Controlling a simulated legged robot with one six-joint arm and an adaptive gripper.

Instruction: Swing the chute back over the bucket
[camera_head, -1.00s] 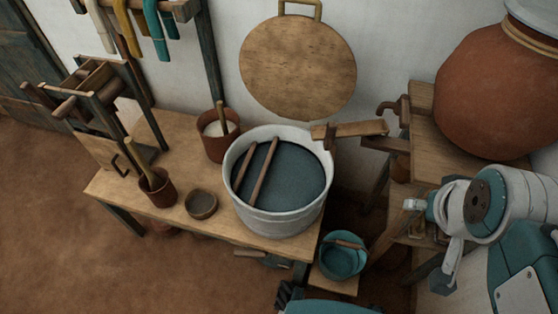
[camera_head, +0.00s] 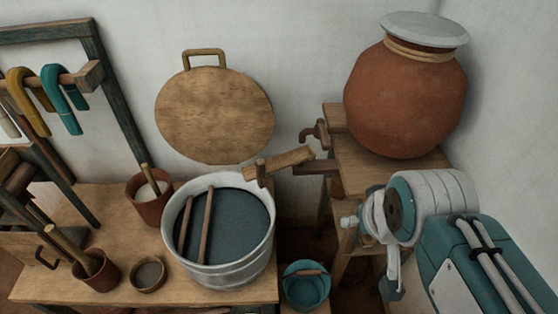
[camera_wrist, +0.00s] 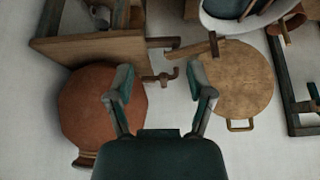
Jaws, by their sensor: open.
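The wooden chute (camera_head: 280,165) is a short plank-like trough beside the clay jar's stand. Its left end reaches the right rim of the large grey-white vat (camera_head: 186,268). The teal bucket (camera_head: 305,288) stands lower, right of the vat, with a stick across its top; the chute does not lie over it. In the wrist view, the chute (camera_wrist: 196,51) shows beyond my gripper's right finger. My gripper (camera_wrist: 160,82) is open and empty, its fingers apart with the wooden tap (camera_wrist: 160,76) showing between them. In the head view I cannot make out the fingertips.
A big clay jar (camera_head: 400,105) stands on a wooden stand (camera_head: 375,170) at the right. A round wooden lid (camera_head: 214,115) leans on the wall behind the vat. The bench (camera_head: 215,296) holds a red pot (camera_head: 150,212), a small bowl (camera_head: 147,275) and a cup (camera_head: 98,272).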

